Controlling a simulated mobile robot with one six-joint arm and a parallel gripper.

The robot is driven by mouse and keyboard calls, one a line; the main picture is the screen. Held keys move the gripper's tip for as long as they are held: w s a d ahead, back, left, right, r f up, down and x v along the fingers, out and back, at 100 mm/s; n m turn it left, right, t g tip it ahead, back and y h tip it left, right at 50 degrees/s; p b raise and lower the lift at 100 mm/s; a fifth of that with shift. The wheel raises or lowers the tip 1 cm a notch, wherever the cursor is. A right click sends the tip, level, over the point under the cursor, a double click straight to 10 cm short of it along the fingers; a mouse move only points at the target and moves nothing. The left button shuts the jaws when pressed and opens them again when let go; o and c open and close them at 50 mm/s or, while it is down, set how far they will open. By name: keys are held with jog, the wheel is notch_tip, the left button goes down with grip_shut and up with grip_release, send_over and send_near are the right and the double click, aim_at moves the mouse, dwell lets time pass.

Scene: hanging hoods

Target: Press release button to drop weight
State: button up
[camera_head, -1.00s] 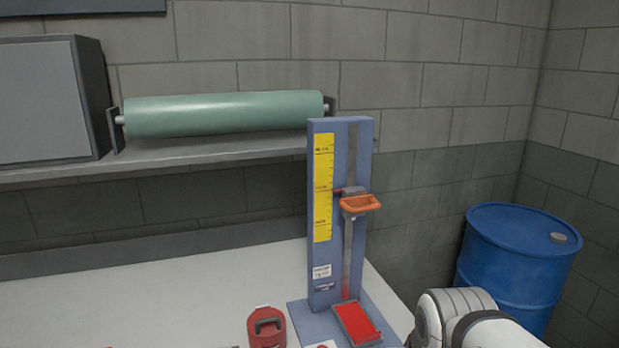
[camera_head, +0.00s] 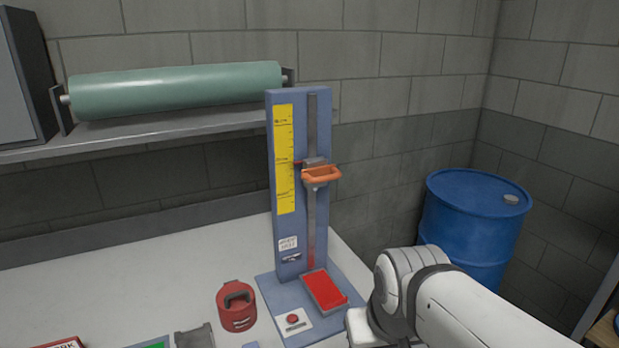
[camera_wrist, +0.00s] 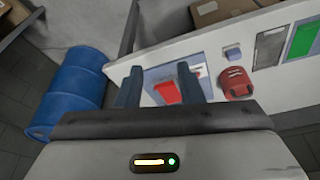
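A blue drop-test stand (camera_head: 290,190) with a yellow scale stands on the white table. An orange-handled carriage (camera_head: 321,175) sits partway up its rail, and a red pad (camera_head: 323,290) lies on the base. The red release button (camera_head: 292,319) sits on a white plate at the base's front left. A red weight with a dark handle (camera_head: 237,308) stands on the table, left of the base. In the wrist view, my gripper (camera_wrist: 158,90) is open and empty, with the red pad (camera_wrist: 167,93) seen between the fingers. In the head view, my gripper is hidden below the frame.
A blue drum (camera_head: 470,235) stands on the right, beyond the table. A shelf (camera_head: 160,135) with a green roll (camera_head: 175,90) is on the back wall. A grey tray (camera_head: 196,338) lies at the table's front. Cardboard boxes (camera_wrist: 215,12) show in the wrist view.

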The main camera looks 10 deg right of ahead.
grip_shut()
dwell(1.5)
